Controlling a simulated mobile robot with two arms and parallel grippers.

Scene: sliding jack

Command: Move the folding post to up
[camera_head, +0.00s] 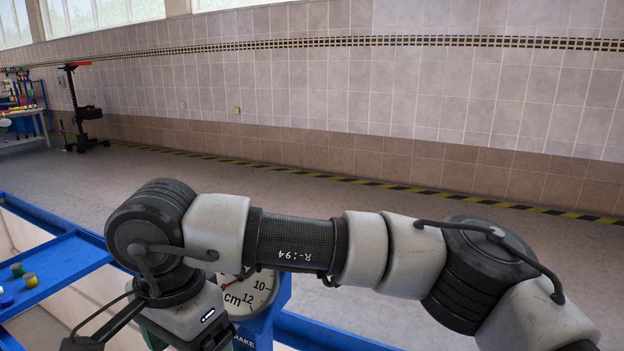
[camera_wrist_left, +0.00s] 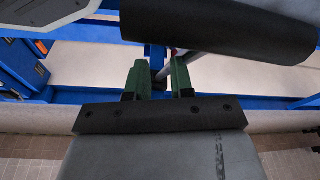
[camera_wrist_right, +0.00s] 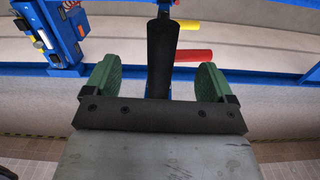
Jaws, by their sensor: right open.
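My right gripper (camera_wrist_right: 158,85) is open in the right wrist view, its green fingers wide apart. A long black bar (camera_wrist_right: 162,60), which may be the folding post, runs between them with a gap on either side. My left gripper (camera_wrist_left: 160,80) shows in the left wrist view with its green fingers a smaller distance apart. A blue upright (camera_wrist_left: 153,52) and a grey rod lie beyond and between them; I cannot tell whether they touch. In the head view my right arm crosses the middle and hides most of the jack. A round cm dial (camera_head: 258,300) shows below it.
A blue tray (camera_head: 50,268) with small coloured pots is at the left. A blue rail (camera_head: 330,335) runs along the front. The floor behind is clear up to the tiled wall.

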